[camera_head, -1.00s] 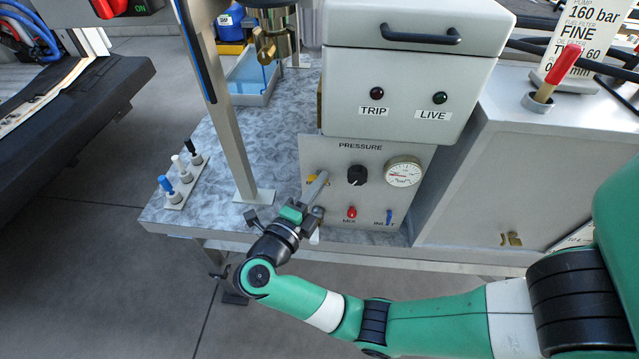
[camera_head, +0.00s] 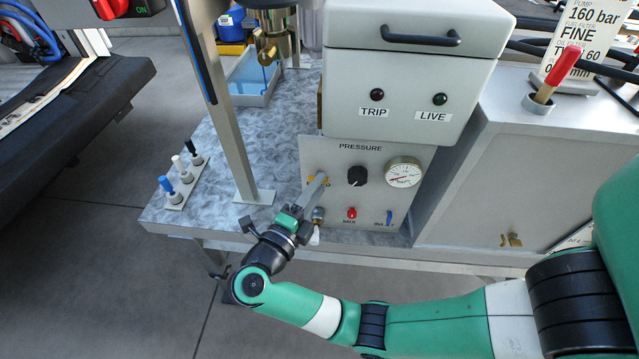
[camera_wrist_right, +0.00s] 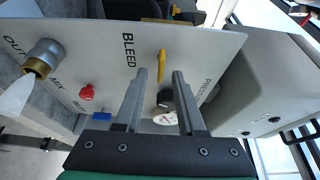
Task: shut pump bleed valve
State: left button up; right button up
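The bleed valve's yellow lever (camera_wrist_right: 162,66) stands on the grey pressure panel (camera_head: 343,214) next to the word BLEED. In the right wrist view the lever runs roughly parallel to that word. My right gripper (camera_wrist_right: 160,74) is open, its two fingers on either side of the lever in that view. I cannot tell whether they touch it. In the head view my right gripper (camera_head: 319,183) reaches up to the panel's left side and hides most of the lever. My left gripper is not in view.
A black knob (camera_head: 357,176) and pressure gauge (camera_head: 403,172) sit right of the lever. The brass-tipped outlet (camera_wrist_right: 40,60) juts from the panel. A metal post (camera_head: 235,130) stands at the left.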

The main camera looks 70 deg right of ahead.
jog(key=w+a+b, duration=0.1)
jog(key=a, duration=0.9)
jog(key=shift+w+b, duration=0.25)
jog(key=shift+b, duration=0.15)
